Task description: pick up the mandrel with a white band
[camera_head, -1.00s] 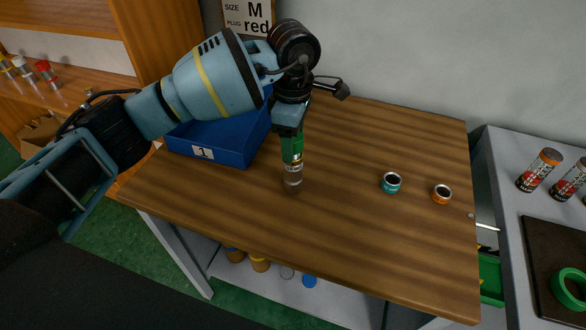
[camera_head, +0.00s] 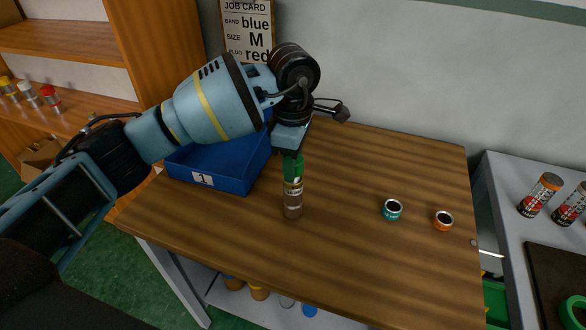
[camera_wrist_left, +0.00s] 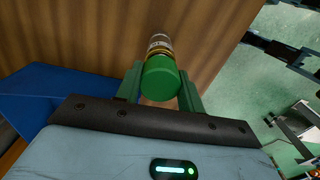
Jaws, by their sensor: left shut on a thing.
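My left gripper (camera_head: 293,166) is shut on an upright green-capped bottle (camera_head: 293,205) with a dark and pale label and a clear brownish lower part. In the left wrist view its green cap (camera_wrist_left: 161,80) sits between the two green fingers. The bottle's base is at or close to the wooden table; I cannot tell whether it touches. I cannot make out a mandrel with a white band for sure. A small white-topped item (camera_head: 29,93) stands on the shelf at the far left. My right gripper is not in view.
A blue box marked 1 (camera_head: 205,180) is left of the bottle. A teal ring (camera_head: 392,210) and an orange ring (camera_head: 443,220) stand to the right on the table (camera_head: 350,250). A grey bench with label-wrapped cylinders (camera_head: 540,196) is farther right. A job card (camera_head: 248,30) is behind.

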